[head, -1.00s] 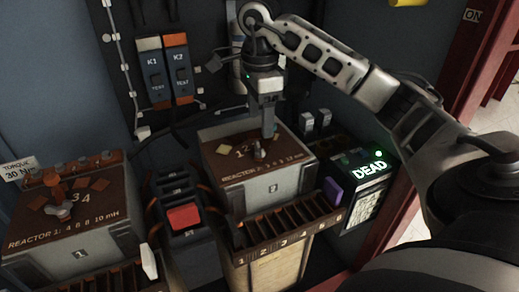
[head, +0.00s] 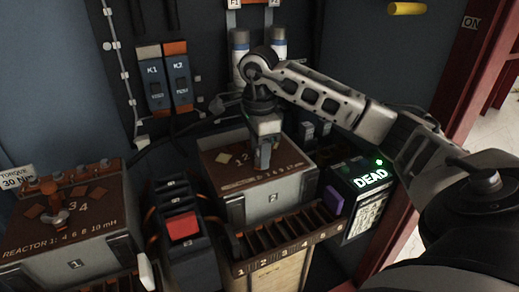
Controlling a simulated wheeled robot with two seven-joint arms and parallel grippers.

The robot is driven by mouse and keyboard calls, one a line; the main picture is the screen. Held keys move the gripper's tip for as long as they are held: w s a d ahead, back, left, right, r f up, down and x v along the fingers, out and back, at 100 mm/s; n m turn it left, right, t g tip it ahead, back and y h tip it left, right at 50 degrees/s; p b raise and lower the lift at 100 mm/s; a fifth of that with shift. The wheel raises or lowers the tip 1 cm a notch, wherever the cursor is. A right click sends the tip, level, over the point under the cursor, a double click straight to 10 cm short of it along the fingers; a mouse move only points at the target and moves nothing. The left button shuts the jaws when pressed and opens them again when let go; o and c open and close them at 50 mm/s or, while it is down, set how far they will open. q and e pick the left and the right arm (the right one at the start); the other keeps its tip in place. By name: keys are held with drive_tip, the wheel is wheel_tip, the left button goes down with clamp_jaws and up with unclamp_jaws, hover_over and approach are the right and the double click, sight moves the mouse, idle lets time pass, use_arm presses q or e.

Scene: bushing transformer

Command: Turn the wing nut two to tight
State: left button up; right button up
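The reactor 2 box (head: 273,205) is a grey block with a brown top that carries printed numbers and a pale yellow square. My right gripper (head: 263,160) points down onto the middle of that brown top. Its fingers line up one behind the other and hide the wing nut there, so I cannot tell whether they are open or closed on it. My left gripper is out of view.
A slotted tray numbered along its front (head: 290,243) runs before the reactor 2 box. A black unit with a red button (head: 183,226) stands between the boxes. A lit DEAD display (head: 370,179) and a purple block (head: 333,199) are at right. K1 and K2 switches (head: 165,78) hang behind.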

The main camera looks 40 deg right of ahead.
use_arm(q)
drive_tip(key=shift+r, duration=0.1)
use_arm(e)
drive_tip(key=shift+m, duration=0.3)
drive_tip(key=m+p, duration=0.1)
drive_tip(key=m, duration=0.1)
drive_tip(key=shift+r+m, duration=0.1)
drive_tip(key=shift+m, duration=0.2)
drive_tip(key=m+p, duration=0.1)
drive_tip(key=m, duration=0.2)
drive_tip(key=shift+m, duration=0.3)
drive_tip(key=m, duration=0.2)
drive_tip(key=shift+m+p, duration=0.3)
drive_tip(key=shift+m, duration=0.1)
drive_tip(key=m+p, duration=0.1)
drive_tip(key=m, duration=0.3)
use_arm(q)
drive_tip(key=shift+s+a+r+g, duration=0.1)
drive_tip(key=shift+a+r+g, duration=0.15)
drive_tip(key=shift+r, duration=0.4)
use_arm(e)
drive_tip(key=shift+m, duration=1.7)
drive_tip(key=o, duration=1)
